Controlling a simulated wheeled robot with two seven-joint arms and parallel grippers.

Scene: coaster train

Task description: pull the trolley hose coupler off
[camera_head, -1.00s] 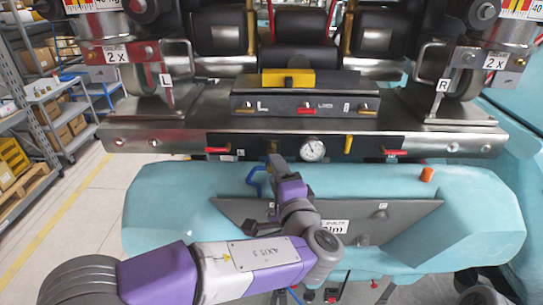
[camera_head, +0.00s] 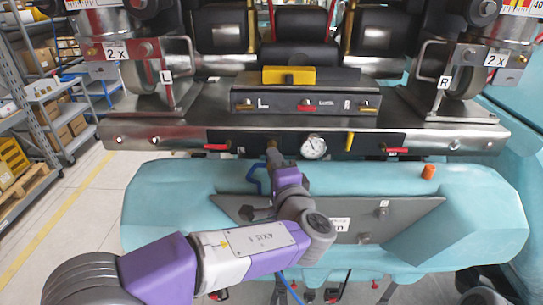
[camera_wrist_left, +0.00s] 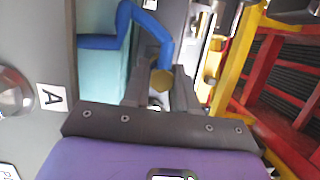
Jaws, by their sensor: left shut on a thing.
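The hose coupler shows as a brass hex piece (camera_wrist_left: 160,80) at the end of a bent blue hose (camera_wrist_left: 147,27) in the left wrist view. My left gripper (camera_wrist_left: 161,92) is shut on it, one dark finger on each side. In the head view my left gripper (camera_head: 274,158) points up at the lower edge of the dark panel, left of the round gauge (camera_head: 313,146). The blue hose (camera_head: 252,180) loops just left of the gripper there. The gripper hides most of the coupler, and I cannot tell whether it is seated on its port. My right gripper is not in view.
The dark front panel (camera_head: 232,139) carries red levers (camera_head: 216,147) and a yellow handle (camera_head: 349,142). A teal body (camera_head: 470,205) with a grey sloping plate (camera_head: 415,209) lies below. An orange cap (camera_head: 428,171) stands at right. Shelves (camera_head: 60,100) stand far left beyond clear floor.

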